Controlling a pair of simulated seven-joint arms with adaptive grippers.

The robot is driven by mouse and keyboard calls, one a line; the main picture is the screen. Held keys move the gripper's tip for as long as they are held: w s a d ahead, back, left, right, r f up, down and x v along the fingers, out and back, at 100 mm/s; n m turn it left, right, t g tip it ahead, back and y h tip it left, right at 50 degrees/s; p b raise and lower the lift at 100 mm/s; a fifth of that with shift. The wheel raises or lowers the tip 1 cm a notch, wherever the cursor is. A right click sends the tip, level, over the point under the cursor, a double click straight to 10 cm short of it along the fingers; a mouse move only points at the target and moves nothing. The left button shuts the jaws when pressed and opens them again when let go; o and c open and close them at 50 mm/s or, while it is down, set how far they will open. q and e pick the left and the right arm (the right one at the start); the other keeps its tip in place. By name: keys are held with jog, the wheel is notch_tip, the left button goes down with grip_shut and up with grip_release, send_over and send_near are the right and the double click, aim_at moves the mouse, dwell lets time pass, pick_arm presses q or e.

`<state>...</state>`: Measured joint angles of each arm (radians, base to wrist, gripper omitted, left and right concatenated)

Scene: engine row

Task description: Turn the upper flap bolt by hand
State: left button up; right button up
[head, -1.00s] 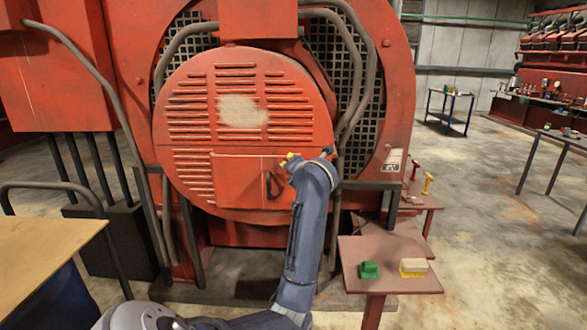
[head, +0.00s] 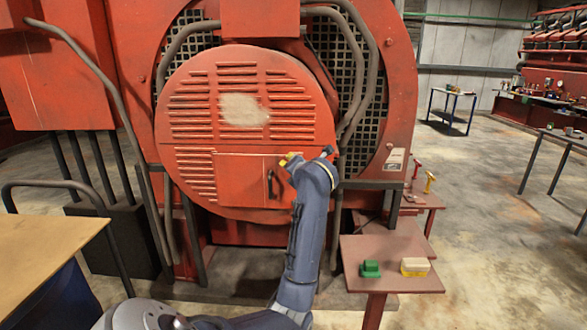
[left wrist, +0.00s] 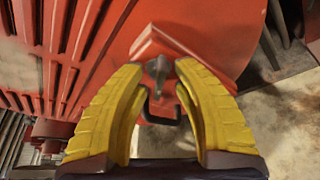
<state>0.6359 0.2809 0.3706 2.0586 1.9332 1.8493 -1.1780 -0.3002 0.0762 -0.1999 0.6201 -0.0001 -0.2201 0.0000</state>
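The red flap (head: 240,180) is the plain lower panel on the round louvred cover, with a dark handle (head: 271,184) near its right side. The handle also shows in the left wrist view (left wrist: 162,118). The grey flap bolt (left wrist: 158,70) stands between the fingertips of my left gripper (left wrist: 161,68) in the left wrist view. The yellow fingers are spread, with narrow gaps beside the bolt, so they look open around it. In the head view my left gripper (head: 287,159) is at the flap's upper right and hides the bolt. My right gripper is not in view.
A small red-brown table (head: 385,250) at the right holds a green block (head: 370,268) and a cream and yellow block (head: 414,267). A wooden-topped table (head: 45,255) stands at the lower left. Grey pipes (head: 365,80) run beside the cover. Open floor lies to the right.

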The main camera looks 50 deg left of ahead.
pick_arm(q)
jog(key=shift+s+d+r, duration=0.1)
jog(key=shift+d+r, duration=0.05)
jog(key=shift+d, duration=0.15)
jog(key=v, duration=1.1)
jog(key=shift+s, duration=0.2)
